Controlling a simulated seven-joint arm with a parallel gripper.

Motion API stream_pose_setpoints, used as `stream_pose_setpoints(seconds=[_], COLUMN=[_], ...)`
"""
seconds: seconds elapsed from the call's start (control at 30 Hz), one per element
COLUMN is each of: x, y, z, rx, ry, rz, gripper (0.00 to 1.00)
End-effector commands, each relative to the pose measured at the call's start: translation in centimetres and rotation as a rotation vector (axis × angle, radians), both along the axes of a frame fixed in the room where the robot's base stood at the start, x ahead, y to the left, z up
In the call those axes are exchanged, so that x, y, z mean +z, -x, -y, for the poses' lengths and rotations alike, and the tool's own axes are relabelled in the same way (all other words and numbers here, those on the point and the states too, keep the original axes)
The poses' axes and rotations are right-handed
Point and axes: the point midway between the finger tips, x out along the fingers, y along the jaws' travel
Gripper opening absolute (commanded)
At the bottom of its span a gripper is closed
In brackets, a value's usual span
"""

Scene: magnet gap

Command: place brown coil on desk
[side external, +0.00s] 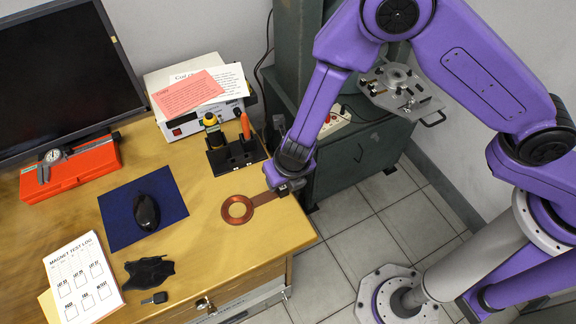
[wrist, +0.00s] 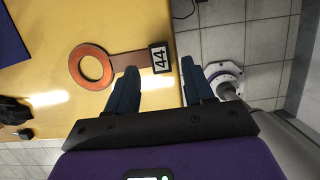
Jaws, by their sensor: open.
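The brown coil (side external: 226,212) is a flat copper ring with a straight brown handle. It appears to lie flat on the wooden desk (side external: 205,252), near its right edge. In the wrist view the coil (wrist: 129,59) ends in a black block marked 44 (wrist: 159,58). My gripper (side external: 287,188) is at the handle end, by the desk edge. In the wrist view my gripper (wrist: 159,77) is open, its two blue fingers apart. The block is between and just ahead of the fingertips, with gaps visible on both sides. In the side view my gripper hides the block.
A black tool holder (side external: 235,153) stands behind the coil. A blue mat (side external: 118,220) with a black mouse (side external: 146,211) lies to the left. A green cabinet (side external: 360,160) stands beyond the desk's right edge. The desk in front of the coil is clear.

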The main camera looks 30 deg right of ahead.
Motion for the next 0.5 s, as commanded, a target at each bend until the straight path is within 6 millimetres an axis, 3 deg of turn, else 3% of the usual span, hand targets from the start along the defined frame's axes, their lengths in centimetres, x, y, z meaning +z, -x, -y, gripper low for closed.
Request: stream_pose_setpoints(seconds=[0.3, 0.5], x=[5.0, 7.1], y=[1.5, 2.1], z=[-0.1, 0.0], rx=[-0.001, -0.001], ry=[-0.003, -0.001], rz=[0.003, 0.003], gripper=[0.52, 0.52])
